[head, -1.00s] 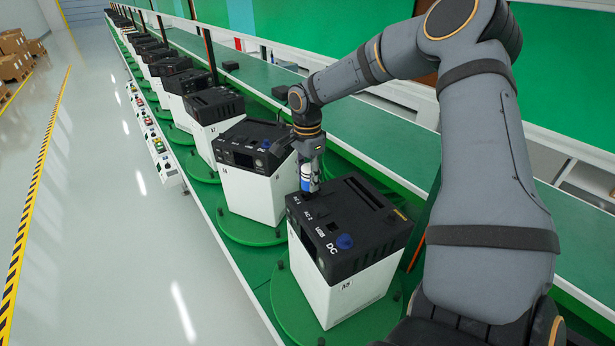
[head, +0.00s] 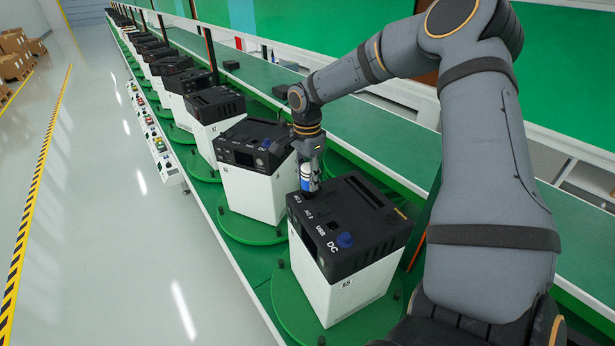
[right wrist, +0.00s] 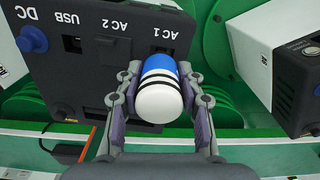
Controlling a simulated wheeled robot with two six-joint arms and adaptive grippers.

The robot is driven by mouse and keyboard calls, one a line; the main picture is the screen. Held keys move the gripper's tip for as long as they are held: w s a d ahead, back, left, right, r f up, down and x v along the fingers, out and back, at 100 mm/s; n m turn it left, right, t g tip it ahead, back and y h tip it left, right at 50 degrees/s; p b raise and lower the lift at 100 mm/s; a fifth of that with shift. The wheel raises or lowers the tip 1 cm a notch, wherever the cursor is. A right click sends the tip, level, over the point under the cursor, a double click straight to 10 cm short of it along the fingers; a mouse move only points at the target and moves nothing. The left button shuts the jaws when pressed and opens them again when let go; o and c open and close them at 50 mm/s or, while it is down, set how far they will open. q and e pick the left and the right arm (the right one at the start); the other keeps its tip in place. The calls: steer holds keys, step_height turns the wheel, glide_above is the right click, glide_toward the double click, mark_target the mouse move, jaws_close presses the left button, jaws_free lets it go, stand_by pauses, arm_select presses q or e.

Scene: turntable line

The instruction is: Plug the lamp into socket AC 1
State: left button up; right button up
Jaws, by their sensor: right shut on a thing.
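The lamp (right wrist: 160,90) is a small cylinder with a white rounded end, black bands and a blue part. My right gripper (head: 309,182) is shut around it, one finger on each side, in the right wrist view too (right wrist: 160,88). In the head view the lamp (head: 307,178) points down at the far left corner of the nearest black-topped unit (head: 345,285), at socket AC 1 (right wrist: 167,52). The socket is partly covered by the lamp, and I cannot tell whether the plug is inside it. My left gripper is not in view.
The unit's top also carries the AC 2 socket (right wrist: 122,47), the USB port (right wrist: 71,44) and a blue DC knob (right wrist: 32,39). It stands on a green turntable (head: 290,300). A neighbouring unit (head: 250,190) stands close behind, with more in a row.

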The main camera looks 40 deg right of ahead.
stand_by(0.3)
steer(key=shift+f+b, duration=0.85)
steer(key=shift+f, duration=0.4)
steer(key=o, duration=1.3)
steer(key=shift+o, duration=0.2)
steer(key=shift+r, duration=0.1)
step_height(320, 180, up, 12)
steer(key=shift+f, duration=0.2)
steer(key=shift+w+r, duration=0.1)
